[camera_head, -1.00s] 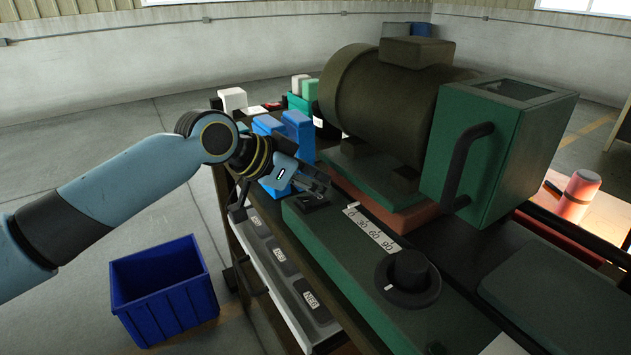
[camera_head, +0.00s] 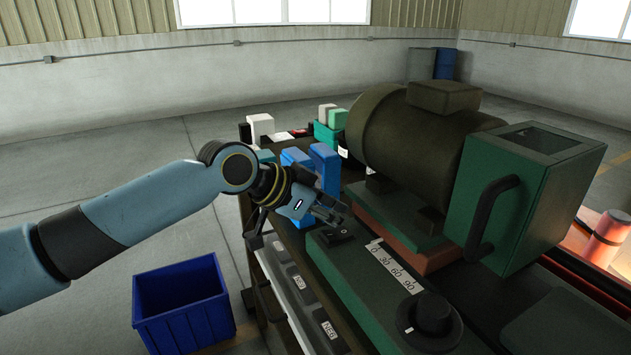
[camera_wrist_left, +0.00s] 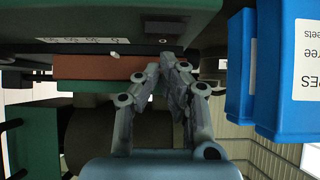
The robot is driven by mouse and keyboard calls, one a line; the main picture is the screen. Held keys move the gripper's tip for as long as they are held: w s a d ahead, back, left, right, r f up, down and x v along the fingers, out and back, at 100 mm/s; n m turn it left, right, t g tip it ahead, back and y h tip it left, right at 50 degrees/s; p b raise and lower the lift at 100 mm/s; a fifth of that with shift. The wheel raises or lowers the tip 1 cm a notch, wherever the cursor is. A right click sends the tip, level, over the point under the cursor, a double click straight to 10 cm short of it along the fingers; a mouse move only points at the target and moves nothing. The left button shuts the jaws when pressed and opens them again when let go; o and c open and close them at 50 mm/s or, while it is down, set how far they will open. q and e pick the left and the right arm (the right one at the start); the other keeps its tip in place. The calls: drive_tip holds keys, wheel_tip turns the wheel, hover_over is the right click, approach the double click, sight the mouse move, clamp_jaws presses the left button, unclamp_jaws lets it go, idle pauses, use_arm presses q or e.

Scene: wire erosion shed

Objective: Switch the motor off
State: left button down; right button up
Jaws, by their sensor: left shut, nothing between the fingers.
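The dark brown motor (camera_head: 415,130) sits on a green and red mount on the bench. In front of it runs a green control box (camera_head: 345,270) with a black rocker switch (camera_head: 338,235) at its far end. My left gripper (camera_head: 338,217) is shut and empty, its fingertips just above and beside the switch. I cannot tell whether they touch it. In the left wrist view the closed fingers (camera_wrist_left: 166,68) point towards the red mount (camera_wrist_left: 105,67); the switch is not clearly seen there. My right gripper is not in view.
A scale strip (camera_head: 395,267) and a black knob (camera_head: 430,318) are on the control box. A green housing with a handle (camera_head: 535,190) stands right of the motor. Blue boxes (camera_head: 325,165) stand behind my gripper. A blue bin (camera_head: 183,300) is on the floor.

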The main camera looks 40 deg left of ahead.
sight(332, 234)
use_arm(q)
wheel_tip(332, 234, up, 4)
drive_tip(key=shift+s+a+f+p, duration=0.1)
drive_tip(key=shift+s+p, duration=0.05)
drive_tip(key=shift+p, duration=0.8)
drive_tip(key=w+r+v, duration=0.1)
drive_tip(key=v, duration=0.7)
drive_tip(key=shift+s+r+p, duration=0.3)
drive_tip(key=shift+r, duration=0.05)
